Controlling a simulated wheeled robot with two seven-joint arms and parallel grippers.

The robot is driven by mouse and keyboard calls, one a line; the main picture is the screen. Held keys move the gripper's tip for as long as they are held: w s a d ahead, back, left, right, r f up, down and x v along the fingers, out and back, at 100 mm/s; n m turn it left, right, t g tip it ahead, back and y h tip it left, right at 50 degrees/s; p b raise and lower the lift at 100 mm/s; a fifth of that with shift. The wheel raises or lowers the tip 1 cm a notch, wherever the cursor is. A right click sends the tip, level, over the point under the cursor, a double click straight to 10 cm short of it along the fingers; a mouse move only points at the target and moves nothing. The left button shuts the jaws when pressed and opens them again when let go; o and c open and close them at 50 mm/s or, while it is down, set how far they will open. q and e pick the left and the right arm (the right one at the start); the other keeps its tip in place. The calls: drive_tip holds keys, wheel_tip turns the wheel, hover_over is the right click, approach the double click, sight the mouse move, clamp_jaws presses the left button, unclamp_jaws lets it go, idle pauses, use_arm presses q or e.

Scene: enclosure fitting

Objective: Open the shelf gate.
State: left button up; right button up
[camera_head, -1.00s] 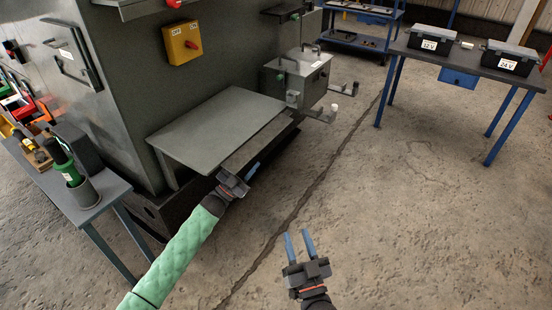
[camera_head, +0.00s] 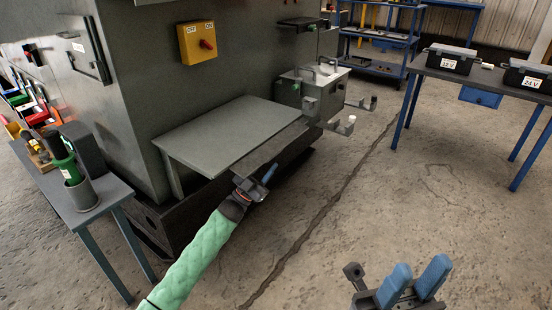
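A grey shelf (camera_head: 215,132) sticks out from the front of the grey cabinet. A darker strip (camera_head: 268,147) runs along its front edge, level or nearly so; I take it to be the shelf gate. My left gripper (camera_head: 262,183), on the green-sleeved arm, is at the near end of this strip, close to or touching its outer edge. One blue finger shows; the other is hidden, so I cannot tell whether it grips the strip. My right gripper (camera_head: 415,282) is low at the right over bare floor, its two blue fingers apart and empty.
A grey box with a handle (camera_head: 310,90) stands at the shelf's far end, with short brackets (camera_head: 340,125) sticking out. A yellow switch box (camera_head: 197,42) is on the cabinet. A tool table (camera_head: 90,205) is at left, another table (camera_head: 480,75) at right. Floor between is clear.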

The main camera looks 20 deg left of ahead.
sight(276, 148)
use_arm(q)
drive_tip(key=shift+b+x, duration=0.3)
drive_tip(key=shift+x, duration=1.9)
clamp_jaws()
